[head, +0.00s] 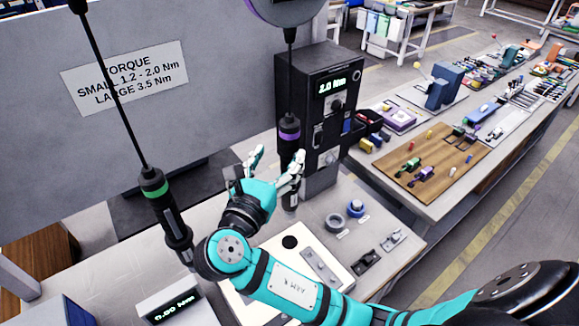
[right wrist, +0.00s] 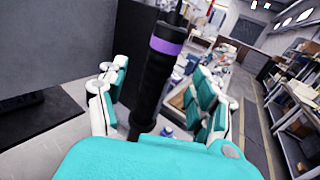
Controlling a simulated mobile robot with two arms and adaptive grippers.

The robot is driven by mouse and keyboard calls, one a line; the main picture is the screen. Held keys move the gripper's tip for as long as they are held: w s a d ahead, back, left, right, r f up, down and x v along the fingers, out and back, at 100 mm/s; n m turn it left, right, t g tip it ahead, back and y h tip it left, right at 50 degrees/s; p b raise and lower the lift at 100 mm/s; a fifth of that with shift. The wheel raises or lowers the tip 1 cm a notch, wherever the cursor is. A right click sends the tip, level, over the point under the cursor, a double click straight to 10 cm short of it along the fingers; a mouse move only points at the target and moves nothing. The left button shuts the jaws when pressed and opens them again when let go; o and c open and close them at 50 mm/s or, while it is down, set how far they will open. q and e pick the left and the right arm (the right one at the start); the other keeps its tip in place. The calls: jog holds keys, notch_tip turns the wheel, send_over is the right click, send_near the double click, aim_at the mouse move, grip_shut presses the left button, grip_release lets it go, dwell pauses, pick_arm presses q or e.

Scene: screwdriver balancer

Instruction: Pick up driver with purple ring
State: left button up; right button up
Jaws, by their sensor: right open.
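The driver with the purple ring (head: 289,134) hangs from a balancer by a cable in the head view, in front of a dark control box. My right gripper (head: 270,160) is open at the lower part of this driver. In the right wrist view the driver (right wrist: 155,82) stands between the two spread fingers of my right gripper (right wrist: 158,95), tilted slightly. Whether any finger touches it I cannot tell. A second driver with a green ring (head: 155,188) hangs on the left. My left gripper is not in view.
The dark control box (head: 322,90) reading 2.0 Nm stands close behind the purple-ring driver. A grey panel (head: 215,60) with a torque sign is behind. A small display box (head: 175,305) and small parts (head: 393,240) are on the bench below.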

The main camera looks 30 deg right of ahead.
aim_at(286, 148)
jog(key=p+x, duration=0.1)
jog(key=x, duration=0.2)
jog(key=shift+d+r+p, duration=0.15)
jog(key=shift+r+p, duration=0.05)
jog(key=shift+p, duration=0.1)
jog(key=x, duration=0.2)
jog(key=p+x, duration=0.1)
jog(key=shift+w+d+f, duration=0.1)
jog(key=shift+d+f, duration=0.05)
jog(key=shift+f, duration=0.15)
jog(key=shift+w+d+f, duration=0.1)
jog(key=shift+w, duration=0.05)
jog(key=shift+s, duration=0.2)
jog(key=shift+c, duration=1.2)
jog(key=c, duration=0.5)
jog(key=shift+w, duration=0.1)
jog(key=c, duration=0.6)
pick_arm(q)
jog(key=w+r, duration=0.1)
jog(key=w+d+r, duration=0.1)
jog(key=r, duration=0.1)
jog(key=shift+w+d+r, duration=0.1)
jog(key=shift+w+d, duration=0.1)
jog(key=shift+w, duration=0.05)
pick_arm(e)
grip_shut()
